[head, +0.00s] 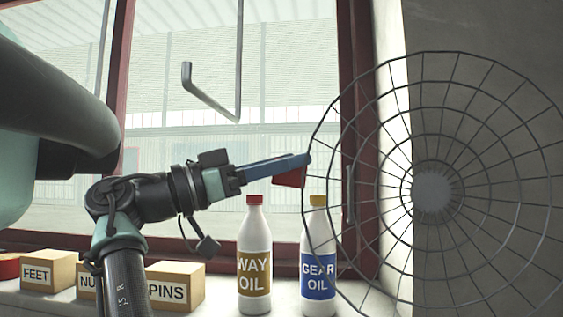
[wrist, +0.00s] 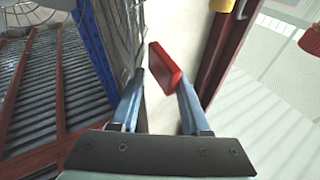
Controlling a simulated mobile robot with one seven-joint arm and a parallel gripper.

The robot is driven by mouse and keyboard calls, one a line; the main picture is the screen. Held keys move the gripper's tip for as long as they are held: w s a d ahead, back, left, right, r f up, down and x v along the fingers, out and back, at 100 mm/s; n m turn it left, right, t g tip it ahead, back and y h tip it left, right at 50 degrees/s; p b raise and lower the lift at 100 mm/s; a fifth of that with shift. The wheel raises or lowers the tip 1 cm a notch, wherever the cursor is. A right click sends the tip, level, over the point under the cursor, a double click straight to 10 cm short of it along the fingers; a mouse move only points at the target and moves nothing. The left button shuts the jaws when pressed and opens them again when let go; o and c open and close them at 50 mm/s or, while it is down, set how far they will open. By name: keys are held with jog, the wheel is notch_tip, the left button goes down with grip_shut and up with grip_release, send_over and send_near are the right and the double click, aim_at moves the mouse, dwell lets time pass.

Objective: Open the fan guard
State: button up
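The fan guard (head: 437,110) is a large round grille of dark wire rings and spokes with a grey centre disc, on the right of the head view. A red tab (wrist: 163,66) lies at its left rim; it also shows in the head view (head: 289,178), partly behind my fingers. My gripper (head: 304,160) reaches in from the left, its blue fingertips at the guard's left edge. In the wrist view my gripper (wrist: 158,84) is open, with the red tab ahead between the fingertips, close to the right finger. I cannot tell whether they touch.
A way oil bottle (head: 254,257) and a gear oil bottle (head: 318,262) stand on the sill below my gripper. Labelled boxes, including a pins box (head: 176,285), stand at lower left. A red-framed window (head: 353,100) is behind.

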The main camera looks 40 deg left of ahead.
jog(key=b+v, duration=0.5)
jog(key=v, duration=0.8)
